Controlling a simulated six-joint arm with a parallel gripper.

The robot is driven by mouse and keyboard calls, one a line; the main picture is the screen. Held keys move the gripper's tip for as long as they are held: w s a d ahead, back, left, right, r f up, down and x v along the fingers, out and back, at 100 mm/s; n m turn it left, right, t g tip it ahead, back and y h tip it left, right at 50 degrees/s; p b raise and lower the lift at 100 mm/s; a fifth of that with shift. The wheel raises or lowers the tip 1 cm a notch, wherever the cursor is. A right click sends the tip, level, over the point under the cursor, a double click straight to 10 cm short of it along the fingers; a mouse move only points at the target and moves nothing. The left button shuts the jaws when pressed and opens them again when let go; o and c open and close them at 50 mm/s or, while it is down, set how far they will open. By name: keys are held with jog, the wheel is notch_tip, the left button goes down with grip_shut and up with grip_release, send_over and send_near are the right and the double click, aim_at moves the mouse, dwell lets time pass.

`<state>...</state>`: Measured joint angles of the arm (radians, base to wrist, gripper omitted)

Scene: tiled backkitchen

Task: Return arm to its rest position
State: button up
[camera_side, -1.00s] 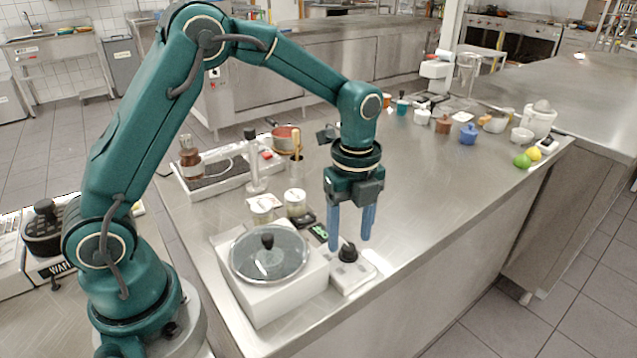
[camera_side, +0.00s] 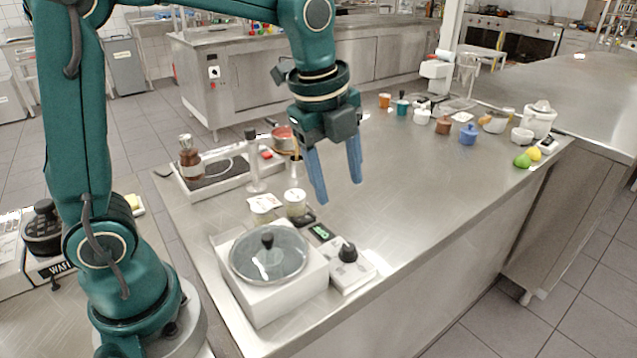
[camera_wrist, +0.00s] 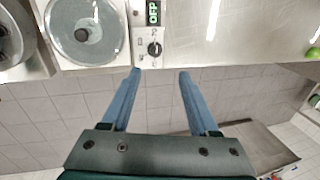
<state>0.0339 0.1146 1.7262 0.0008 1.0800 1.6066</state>
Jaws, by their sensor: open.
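My gripper (camera_side: 337,178) is teal with two blue fingers. It is open and empty, pointing down, and hangs in the air above the steel counter (camera_side: 400,190) in the side view. In the wrist view my gripper (camera_wrist: 158,76) has its fingers spread with nothing between them. Below it in the side view is a white control box (camera_side: 345,268) with a black knob and a lit green display.
A white appliance with a round glass lid (camera_side: 268,255) stands beside the control box. Jars (camera_side: 294,203), a stand and a white tray (camera_side: 215,180) are behind it. Cups, a blue pot (camera_side: 467,135) and limes (camera_side: 521,160) stand at the far right. The middle counter is clear.

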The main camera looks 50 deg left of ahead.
jog(key=s+a+n+t, duration=0.1)
jog(key=s+n+t, duration=0.2)
jog(key=s+n, duration=1)
jog(key=n, duration=0.5)
jog(key=shift+f+n, duration=0.15)
jog(key=shift+n, duration=0.25)
